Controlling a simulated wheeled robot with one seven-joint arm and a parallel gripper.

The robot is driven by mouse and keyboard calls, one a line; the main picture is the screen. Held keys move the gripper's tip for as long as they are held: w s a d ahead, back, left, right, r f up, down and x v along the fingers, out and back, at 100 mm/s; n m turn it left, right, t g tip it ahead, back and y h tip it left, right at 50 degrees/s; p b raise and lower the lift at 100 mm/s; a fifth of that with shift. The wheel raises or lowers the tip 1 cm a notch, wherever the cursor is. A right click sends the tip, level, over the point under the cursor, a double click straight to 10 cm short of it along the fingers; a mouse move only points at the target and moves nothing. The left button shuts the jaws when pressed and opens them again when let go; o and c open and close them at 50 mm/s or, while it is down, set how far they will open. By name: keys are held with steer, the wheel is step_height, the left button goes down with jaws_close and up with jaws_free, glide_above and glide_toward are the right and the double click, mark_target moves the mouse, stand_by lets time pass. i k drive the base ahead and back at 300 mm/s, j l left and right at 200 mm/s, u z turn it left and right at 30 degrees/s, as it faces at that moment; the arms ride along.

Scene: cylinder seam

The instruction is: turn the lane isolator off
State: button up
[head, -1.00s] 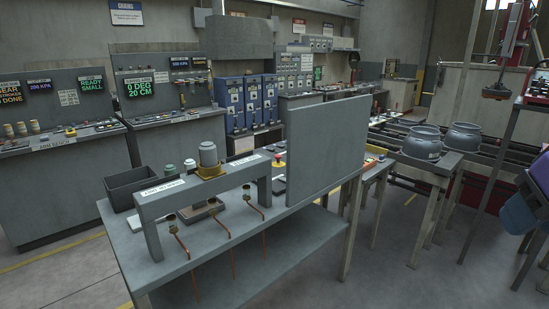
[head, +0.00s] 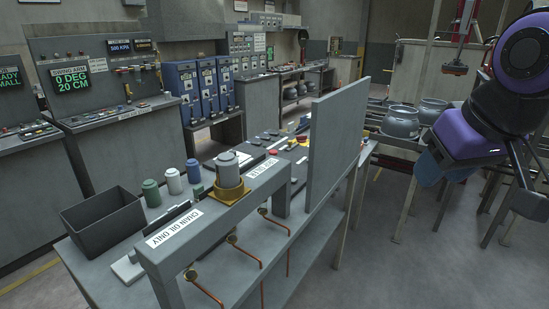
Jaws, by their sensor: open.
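I cannot tell which control in the head view is the lane isolator; no label I can read names it. Blue switch cabinets (head: 200,92) stand in a row at the back, with small white panels on their fronts. A low panel with a red button (head: 272,152) lies on the near bench behind the grey frame. My arm (head: 480,115) shows at the right edge, purple and dark.
The near bench (head: 95,262) carries a dark open bin (head: 103,215), several small canisters (head: 173,181), a labelled grey frame (head: 215,218) and an upright grey panel (head: 335,140). Grey pots (head: 400,121) stand at right. Consoles (head: 105,85) line the back left. Floor (head: 430,255) is open at right.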

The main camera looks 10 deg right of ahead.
mark_target(300, 138)
steer(key=i+l+u, duration=0.1)
steer(key=i+l, duration=0.2)
steer(key=l, duration=0.25)
steer(key=i+l+u, duration=0.15)
steer(key=l, duration=0.4)
steer(key=i+l+u, duration=0.1)
steer(key=i+l, duration=0.2)
steer(key=l, duration=0.3)
steer(key=i+l+u, duration=0.1)
steer(key=i+l, duration=0.15)
steer(key=l, duration=0.4)
steer(key=i+l+u, duration=0.1)
steer(key=l, duration=0.5)
steer(key=i+l+u, duration=0.15)
steer(key=l, duration=0.5)
steer(key=i+l+u, duration=0.1)
steer(key=l, duration=0.6)
steer(key=i+l+u, duration=0.1)
steer(key=l, duration=0.55)
steer(key=i+j, duration=0.15)
steer(key=j, duration=0.2)
steer(key=i+j, duration=0.15)
steer(key=j, duration=0.15)
steer(key=i+j, duration=0.1)
steer(key=j, duration=0.25)
steer(key=i+j, duration=0.15)
steer(key=j, duration=0.2)
